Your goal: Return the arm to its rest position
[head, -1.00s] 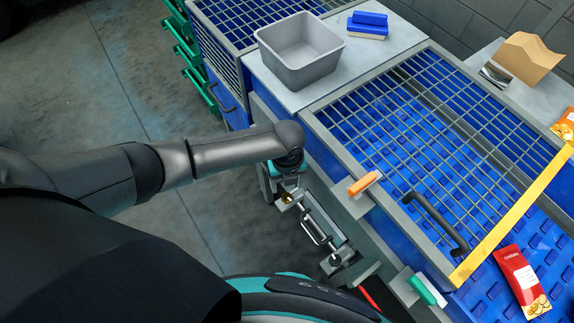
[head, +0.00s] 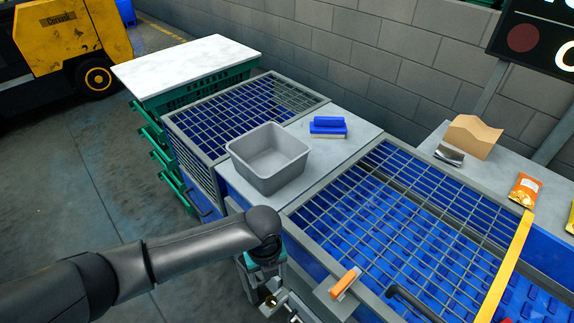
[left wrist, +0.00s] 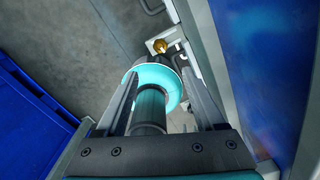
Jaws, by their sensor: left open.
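My left arm (head: 190,250) comes in from the left and bends down at its dark, rounded wrist, beside the near side of the blue bench. My left gripper (left wrist: 160,80) points down in the left wrist view, with its two dark fingers apart. A teal and black round part shows between and beyond the fingers; I cannot tell whether it touches them. I see no food item held. In the head view the fingers are hidden or too small to make out, low beside the bench frame. My right gripper is not in view.
A grey bin (head: 268,160) and blue blocks (head: 328,126) stand on the worktop beside the metal grid (head: 385,200). A cardboard box (head: 470,136) and an orange packet (head: 525,190) stand at right. Open floor (head: 60,190) lies left.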

